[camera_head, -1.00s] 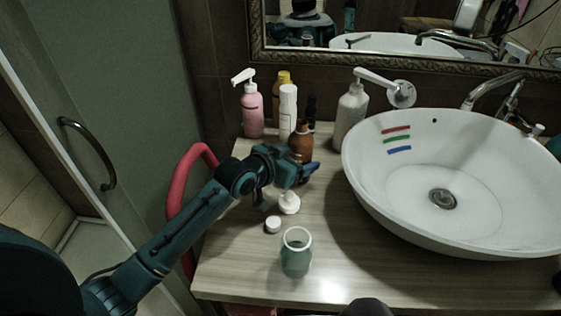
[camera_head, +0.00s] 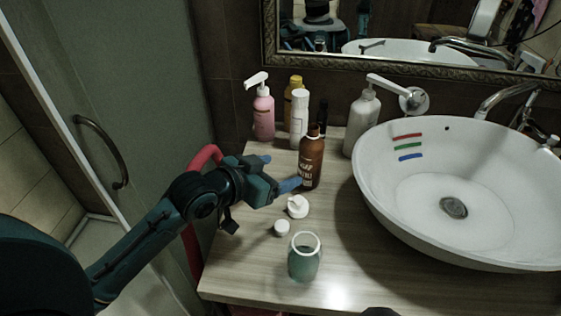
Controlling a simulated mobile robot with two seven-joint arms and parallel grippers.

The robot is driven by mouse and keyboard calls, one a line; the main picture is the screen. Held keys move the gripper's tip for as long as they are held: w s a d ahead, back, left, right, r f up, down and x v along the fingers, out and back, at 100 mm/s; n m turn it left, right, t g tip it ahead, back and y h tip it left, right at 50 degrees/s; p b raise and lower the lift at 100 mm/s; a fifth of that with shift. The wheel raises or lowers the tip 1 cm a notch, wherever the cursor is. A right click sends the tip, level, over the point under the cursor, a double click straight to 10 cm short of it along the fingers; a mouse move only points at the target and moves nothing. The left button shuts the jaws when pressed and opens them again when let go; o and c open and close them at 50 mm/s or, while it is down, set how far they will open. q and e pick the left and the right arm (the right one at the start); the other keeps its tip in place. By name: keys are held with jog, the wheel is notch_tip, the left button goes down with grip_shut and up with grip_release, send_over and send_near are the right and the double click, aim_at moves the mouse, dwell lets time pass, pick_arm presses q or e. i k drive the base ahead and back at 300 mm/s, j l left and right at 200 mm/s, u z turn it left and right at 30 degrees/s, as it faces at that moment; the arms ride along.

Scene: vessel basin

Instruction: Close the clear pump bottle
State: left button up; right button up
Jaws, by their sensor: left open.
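The clear pump bottle (camera_head: 304,262) stands upright and uncapped near the counter's front edge, its round mouth open. A white pump head (camera_head: 297,206) lies on the counter behind it. A small white cap (camera_head: 281,228) sits between them. My left gripper (camera_head: 278,171) is open and empty above the counter, behind and left of the pump head, close to a brown bottle (camera_head: 311,160). My right gripper is not in view; a dark shape at the bottom edge cannot be made out.
A pink pump bottle (camera_head: 263,115), a yellow bottle (camera_head: 289,98), a white bottle (camera_head: 299,119) and a larger white pump bottle (camera_head: 361,118) stand along the wall. A white basin (camera_head: 400,215) fills the right. A red rail (camera_head: 203,158) lies left of the counter.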

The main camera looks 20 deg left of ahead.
aim_at(303, 264)
jog(key=k, duration=1)
